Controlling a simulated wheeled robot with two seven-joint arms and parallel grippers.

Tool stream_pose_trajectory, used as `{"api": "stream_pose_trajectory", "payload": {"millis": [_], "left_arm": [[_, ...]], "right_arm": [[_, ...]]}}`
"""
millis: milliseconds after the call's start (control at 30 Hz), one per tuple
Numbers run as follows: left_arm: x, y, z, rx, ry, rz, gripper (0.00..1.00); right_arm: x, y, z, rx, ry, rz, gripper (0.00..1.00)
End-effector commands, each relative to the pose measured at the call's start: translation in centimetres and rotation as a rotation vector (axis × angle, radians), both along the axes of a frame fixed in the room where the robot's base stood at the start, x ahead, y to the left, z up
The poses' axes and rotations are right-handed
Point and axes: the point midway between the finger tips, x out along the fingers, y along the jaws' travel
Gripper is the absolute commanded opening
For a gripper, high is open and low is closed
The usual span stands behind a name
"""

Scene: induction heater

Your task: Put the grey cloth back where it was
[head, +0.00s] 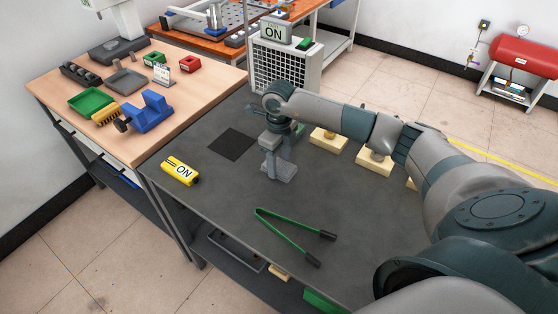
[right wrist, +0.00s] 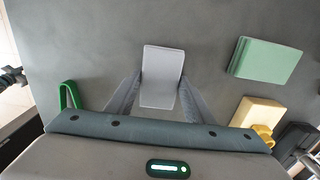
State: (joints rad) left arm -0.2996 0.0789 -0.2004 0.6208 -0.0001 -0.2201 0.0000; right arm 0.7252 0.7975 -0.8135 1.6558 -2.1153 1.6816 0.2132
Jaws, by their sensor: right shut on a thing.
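The grey cloth (right wrist: 162,75) is a light grey, folded-looking block between the two fingers of my right gripper (right wrist: 158,100) in the right wrist view. In the head view my right gripper (head: 279,160) points down over the dark bench, shut on the cloth (head: 284,173). The cloth is low, at or just above the bench top; I cannot tell whether it touches. A flat dark square (head: 232,144) lies on the bench to the left of the gripper. My left gripper is not in view.
Green-handled tongs (head: 290,236) lie in front of the gripper. A green block (right wrist: 266,60) and yellow blocks (head: 328,139) are nearby. A white ON unit (head: 285,65) stands behind. Bare bench lies between gripper and tongs.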

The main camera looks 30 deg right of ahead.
Motion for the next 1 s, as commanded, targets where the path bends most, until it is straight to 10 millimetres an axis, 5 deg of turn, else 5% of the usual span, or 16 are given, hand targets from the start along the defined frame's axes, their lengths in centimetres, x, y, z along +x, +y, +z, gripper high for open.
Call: {"api": "stream_pose_trajectory", "payload": {"millis": [267, 300, 367, 833, 1000], "left_arm": [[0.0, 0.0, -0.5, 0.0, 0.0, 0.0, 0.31], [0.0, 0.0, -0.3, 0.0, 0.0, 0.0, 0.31], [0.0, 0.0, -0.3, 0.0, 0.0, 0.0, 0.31], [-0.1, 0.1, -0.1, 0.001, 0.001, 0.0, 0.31], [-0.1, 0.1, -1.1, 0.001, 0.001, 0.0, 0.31]], "right_arm": [[0.0, 0.0, -0.5, 0.0, 0.0, -0.001, 0.27], [0.0, 0.0, -0.3, 0.0, 0.0, -0.001, 0.57], [0.0, 0.0, -0.3, 0.0, 0.0, -0.001, 0.66], [0.0, 0.0, 0.2, -0.001, -0.001, -0.001, 0.66], [0.1, -0.1, 1.9, 0.0, -0.004, 0.0, 0.66]]}}
